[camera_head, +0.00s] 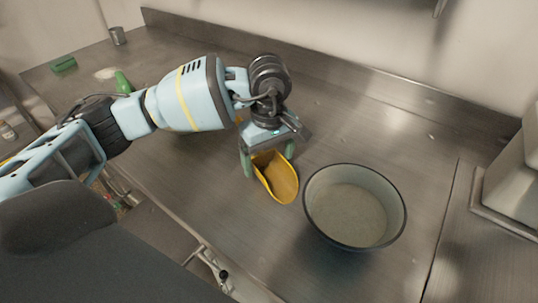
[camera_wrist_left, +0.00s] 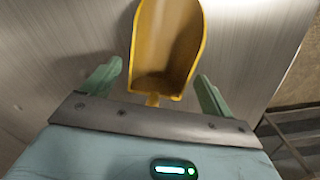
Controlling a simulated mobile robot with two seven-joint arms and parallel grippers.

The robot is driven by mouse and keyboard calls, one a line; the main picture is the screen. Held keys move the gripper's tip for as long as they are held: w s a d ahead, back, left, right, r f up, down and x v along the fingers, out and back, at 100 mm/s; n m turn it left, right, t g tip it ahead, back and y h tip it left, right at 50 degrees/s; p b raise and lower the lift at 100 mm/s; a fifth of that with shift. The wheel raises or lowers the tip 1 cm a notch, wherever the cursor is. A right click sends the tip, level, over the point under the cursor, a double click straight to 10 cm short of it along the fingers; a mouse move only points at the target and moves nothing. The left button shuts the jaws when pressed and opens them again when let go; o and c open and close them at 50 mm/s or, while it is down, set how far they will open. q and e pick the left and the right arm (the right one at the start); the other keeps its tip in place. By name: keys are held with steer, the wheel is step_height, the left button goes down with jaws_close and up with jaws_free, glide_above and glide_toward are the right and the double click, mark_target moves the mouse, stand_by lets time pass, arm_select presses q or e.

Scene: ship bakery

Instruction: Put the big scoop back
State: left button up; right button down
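The big scoop (camera_head: 280,180) is yellow, with its bowl pointing to the front right, beside the large mixing bowl (camera_head: 311,212). My left gripper (camera_head: 268,157) is over the handle end of the scoop. In the left wrist view, the scoop (camera_wrist_left: 168,45) lies ahead of the gripper (camera_wrist_left: 157,87), whose green fingers are spread wide, one on each side, with gaps to the scoop. Only a short stub of its handle shows; the rest is hidden behind the gripper body. I cannot tell whether the scoop touches the counter. My right gripper is not in view.
The bowl, with pale flour-like content, stands right of the gripper on the steel counter (camera_head: 330,115). A metal cup (camera_head: 117,36), a green block (camera_head: 63,65) and a green object (camera_head: 123,82) are at the back left. A pale machine (camera_head: 515,180) stands at the right.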

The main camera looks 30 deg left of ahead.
mark_target(269, 162)
arm_select(q)
steer(key=shift+o, duration=0.3)
steer(key=shift+r, duration=3.9)
